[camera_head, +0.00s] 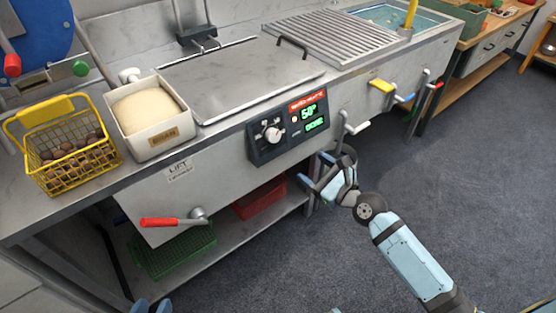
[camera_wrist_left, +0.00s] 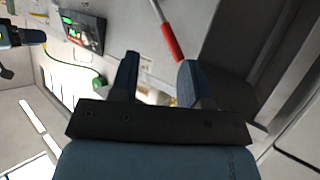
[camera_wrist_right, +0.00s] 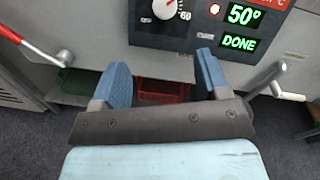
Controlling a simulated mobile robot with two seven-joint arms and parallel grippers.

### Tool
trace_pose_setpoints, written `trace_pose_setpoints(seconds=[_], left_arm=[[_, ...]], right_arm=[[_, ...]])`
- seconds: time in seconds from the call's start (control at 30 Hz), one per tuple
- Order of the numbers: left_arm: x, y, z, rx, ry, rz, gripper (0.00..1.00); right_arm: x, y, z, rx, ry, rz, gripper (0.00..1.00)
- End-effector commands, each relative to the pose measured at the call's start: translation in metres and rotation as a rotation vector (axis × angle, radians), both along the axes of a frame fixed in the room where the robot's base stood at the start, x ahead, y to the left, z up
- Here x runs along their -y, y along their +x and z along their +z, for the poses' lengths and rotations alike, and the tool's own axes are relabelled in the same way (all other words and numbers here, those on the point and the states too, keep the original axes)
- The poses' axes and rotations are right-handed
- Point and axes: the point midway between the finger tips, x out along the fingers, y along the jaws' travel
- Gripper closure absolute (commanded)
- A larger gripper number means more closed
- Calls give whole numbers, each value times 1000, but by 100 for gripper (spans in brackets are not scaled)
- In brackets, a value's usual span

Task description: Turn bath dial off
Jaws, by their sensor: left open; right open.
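The bath dial (camera_head: 271,131) is a round pale knob on the dark control panel (camera_head: 257,153) on the front of the steel bath. The panel's green displays read 50° and DONE. In the right wrist view the dial (camera_wrist_right: 165,8) is cut by the top edge. My right gripper (camera_head: 313,170) is open and empty, below and right of the panel, apart from it. Its two fingers (camera_wrist_right: 160,68) point toward the bath front. My left gripper (camera_head: 150,306) shows only its tips at the bottom edge. In the left wrist view it is open and empty (camera_wrist_left: 158,68).
A red-handled lever (camera_head: 172,221) sticks out from the bath front, left of the panel. A metal lever (camera_head: 352,128) stands out right of it. A yellow basket of chestnuts (camera_head: 75,178) and a white bin (camera_head: 160,143) stand on the left counter. A lid (camera_head: 240,75) covers the bath.

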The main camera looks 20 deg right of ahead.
Motion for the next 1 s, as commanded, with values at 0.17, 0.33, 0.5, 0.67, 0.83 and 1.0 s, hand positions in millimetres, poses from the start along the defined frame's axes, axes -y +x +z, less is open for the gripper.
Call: trace_pose_setpoints(seconds=[0.17, 0.33, 0.5, 0.67, 0.83, 1.0], left_arm=[[1, 0, -11, 8, -7, -3, 57], [2, 0, -9, 9, -8, -3, 57], [4, 3, -6, 32, -21, -7, 57], [9, 8, 3, 79, -46, -13, 57], [15, 13, 13, 129, -74, -21, 57], [18, 15, 19, 159, -89, -26, 57]], right_arm=[[4, 11, -3, -34, 161, 0, 31], [-4, 28, -1, -38, 179, 0, 31], [-18, 60, -1, -36, 178, 1, 31], [-32, 91, -2, -37, 175, 1, 31], [-44, 117, -2, -37, 173, 1, 31], [-50, 132, -2, -39, 173, 0, 31]])
